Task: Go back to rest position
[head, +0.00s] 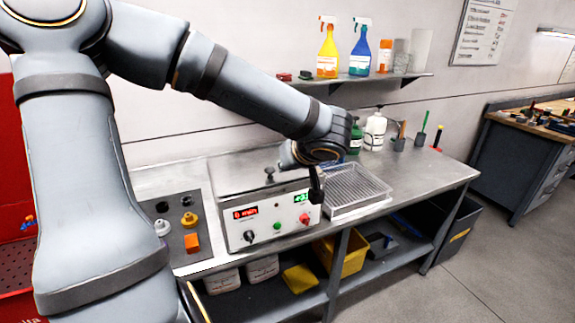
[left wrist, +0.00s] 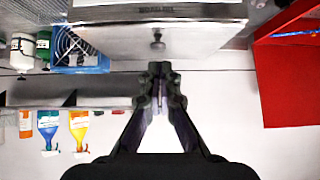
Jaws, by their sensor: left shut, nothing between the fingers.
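My left gripper (head: 316,185) hangs in front of the right end of a white machine (head: 270,216) with two small displays, on the steel bench. In the left wrist view, my left gripper (left wrist: 159,88) is shut and holds nothing. Its fingertips show below the machine's lid knob (left wrist: 157,42), in an upside-down picture; I cannot tell the gap between them. My left arm (head: 240,85) reaches across the head view from the upper left. My right gripper is not in view.
A wire basket (head: 352,187) stands right of the machine. A dark mat (head: 178,228) with small parts lies left of it. A wall shelf (head: 350,77) holds spray bottles. A red cabinet (head: 18,180) is at far left. The floor (head: 470,270) at the right is clear.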

